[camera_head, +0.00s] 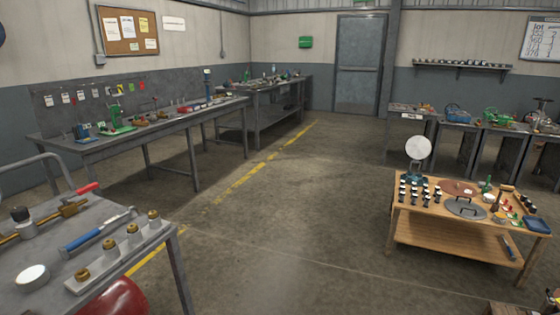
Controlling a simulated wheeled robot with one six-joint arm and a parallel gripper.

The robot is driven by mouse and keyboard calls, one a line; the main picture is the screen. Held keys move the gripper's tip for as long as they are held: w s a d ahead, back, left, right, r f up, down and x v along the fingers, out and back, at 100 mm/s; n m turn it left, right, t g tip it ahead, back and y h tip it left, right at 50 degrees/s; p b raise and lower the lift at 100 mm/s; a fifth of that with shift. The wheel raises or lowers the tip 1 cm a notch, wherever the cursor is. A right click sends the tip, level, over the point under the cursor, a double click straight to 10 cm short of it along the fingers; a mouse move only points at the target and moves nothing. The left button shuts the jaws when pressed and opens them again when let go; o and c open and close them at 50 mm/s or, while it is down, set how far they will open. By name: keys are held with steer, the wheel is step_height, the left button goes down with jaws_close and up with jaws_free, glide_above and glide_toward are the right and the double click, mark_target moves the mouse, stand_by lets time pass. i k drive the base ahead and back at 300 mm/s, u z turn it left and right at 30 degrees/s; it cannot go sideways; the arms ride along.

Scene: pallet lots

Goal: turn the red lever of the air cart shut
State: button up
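The air cart (120,262) stands at the lower left, with a grey top and a bent push rail (25,162) at its far left. A red lever (86,188) sticks up near the back of its top, beside a brass pipe (45,222). The lever points to the upper right, at a slant to the pipe; its joint with the pipe is too small to read. A blue-handled lever or tool (92,236) lies in front. A rounded red tank (118,300) shows under the top. My gripper is not in view.
A strip with several brass fittings (92,284) and a white round piece (32,276) sit on the cart. Open concrete floor (270,225) lies right of it. A loaded wooden table (425,230) stands right; a long grey bench (165,138) stands behind.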

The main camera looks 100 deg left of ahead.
mark_target(83, 190)
steer(key=u, duration=4.4)
steer(key=k, duration=0.4)
steer(key=z, duration=1.4)
steer(key=i, duration=1.2)
steer(key=u, duration=0.55)
steer(key=i, duration=0.7)
steer(key=u, duration=1.4)
steer(key=i, duration=0.65)
steer(key=u, duration=0.25)
